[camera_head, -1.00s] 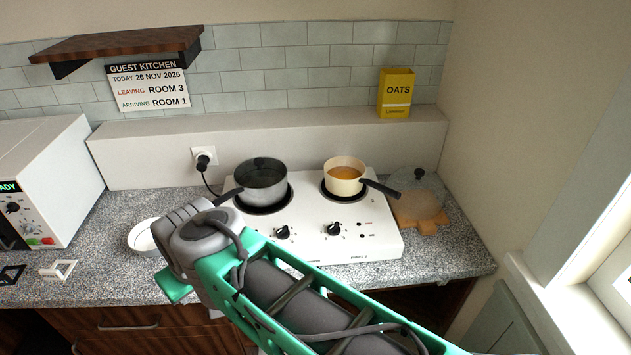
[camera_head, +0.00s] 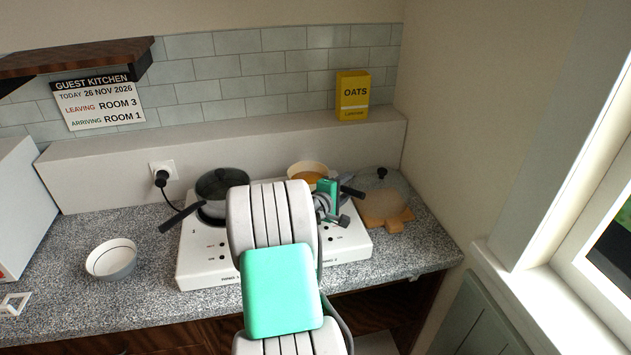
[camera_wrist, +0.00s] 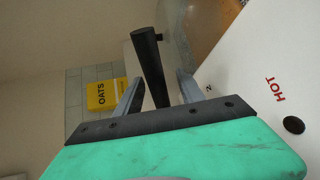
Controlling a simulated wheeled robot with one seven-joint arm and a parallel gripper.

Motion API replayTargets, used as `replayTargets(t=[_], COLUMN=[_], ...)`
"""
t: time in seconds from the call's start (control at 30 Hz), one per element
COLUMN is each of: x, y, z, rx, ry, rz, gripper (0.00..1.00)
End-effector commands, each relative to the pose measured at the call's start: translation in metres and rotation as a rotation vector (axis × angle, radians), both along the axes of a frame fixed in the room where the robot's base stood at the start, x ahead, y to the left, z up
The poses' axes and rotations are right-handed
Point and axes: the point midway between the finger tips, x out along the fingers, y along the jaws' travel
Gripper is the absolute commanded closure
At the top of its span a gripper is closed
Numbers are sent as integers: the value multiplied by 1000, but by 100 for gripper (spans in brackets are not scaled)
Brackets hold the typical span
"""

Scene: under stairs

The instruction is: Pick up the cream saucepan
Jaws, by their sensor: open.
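The cream saucepan (camera_head: 303,168) with amber contents sits on the right-hand plate of the white hob (camera_head: 352,243). In the head view my arm and gripper hide part of it. Its dark handle (camera_head: 352,191) points right and toward me. My gripper (camera_head: 334,208) is over the hob's right side at the handle. In the wrist view the black handle (camera_wrist: 150,65) stands between the two grey fingers of my gripper (camera_wrist: 159,82), which is open. There is a visible gap on the right side of the handle. The pan's body cannot be made out in the wrist view.
A grey lidded pot (camera_head: 222,184) is on the left plate, its handle pointing front left. A glass lid (camera_head: 382,190) rests on a wooden board (camera_head: 398,218) to the right. A white bowl (camera_head: 111,260) stands left. An oats box (camera_head: 353,96) is on the back ledge.

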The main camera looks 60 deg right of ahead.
Motion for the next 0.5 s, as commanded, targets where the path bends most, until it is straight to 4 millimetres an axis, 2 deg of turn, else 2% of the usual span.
replayTargets(t=[0.1,0.3,0.5], x=[0,0,0], y=[-13,-13,-13], z=[-2,-3,-3], rx=[0,-1,-1], ry=[0,-2,-2], rz=[0,2,2], gripper=[54,54,70])
